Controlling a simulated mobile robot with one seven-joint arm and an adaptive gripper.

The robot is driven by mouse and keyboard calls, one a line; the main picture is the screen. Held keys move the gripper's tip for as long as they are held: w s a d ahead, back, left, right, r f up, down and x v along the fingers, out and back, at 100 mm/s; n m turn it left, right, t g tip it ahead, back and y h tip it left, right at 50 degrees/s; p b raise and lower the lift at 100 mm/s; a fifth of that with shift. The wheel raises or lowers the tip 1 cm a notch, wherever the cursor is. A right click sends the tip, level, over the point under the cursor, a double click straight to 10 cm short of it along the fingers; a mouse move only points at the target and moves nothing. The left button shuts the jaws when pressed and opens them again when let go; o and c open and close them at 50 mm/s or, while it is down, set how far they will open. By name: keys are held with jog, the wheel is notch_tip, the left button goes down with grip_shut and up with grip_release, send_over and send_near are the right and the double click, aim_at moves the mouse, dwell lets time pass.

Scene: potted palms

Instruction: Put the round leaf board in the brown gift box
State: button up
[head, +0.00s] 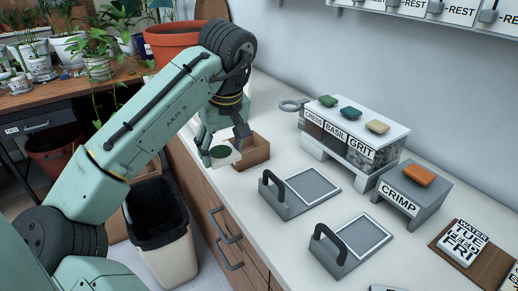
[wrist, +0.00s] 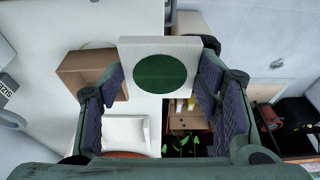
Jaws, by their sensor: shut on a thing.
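The leaf board, a white square with a dark green disc, shows in the head view (head: 220,153) and in the wrist view (wrist: 159,73). My gripper (head: 223,146) is shut on it, with a finger at each side edge in the wrist view (wrist: 160,90). The board is held near the counter's left edge; its height above the counter is hard to judge. The brown gift box (head: 256,154) is open-topped and stands on the counter just right of the board. In the wrist view the box (wrist: 88,74) lies left of the board, partly behind the left finger.
To the right are a CRESS/BASIL/GRIT bin block (head: 352,140), a grey CRIMP block (head: 412,195) and two handled grey plates (head: 300,190). A black-lined bin (head: 160,220) stands on the floor below the counter. A terracotta pot (head: 172,42) is behind my arm.

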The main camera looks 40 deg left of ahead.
jog(key=shift+w+a+f+p, duration=0.8)
jog(key=shift+w, duration=1.7)
jog(key=shift+w+a+f+p, duration=0.8)
jog(key=shift+w+f+p, duration=0.05)
jog(key=shift+w, duration=1.65)
jog(key=shift+w+a+f+p, duration=0.8)
jog(key=shift+w, duration=1.7)
jog(key=shift+f, duration=0.1)
jog(key=shift+f, duration=0.5)
jog(key=o, duration=1.1)
jog(key=shift+r, duration=0.1)
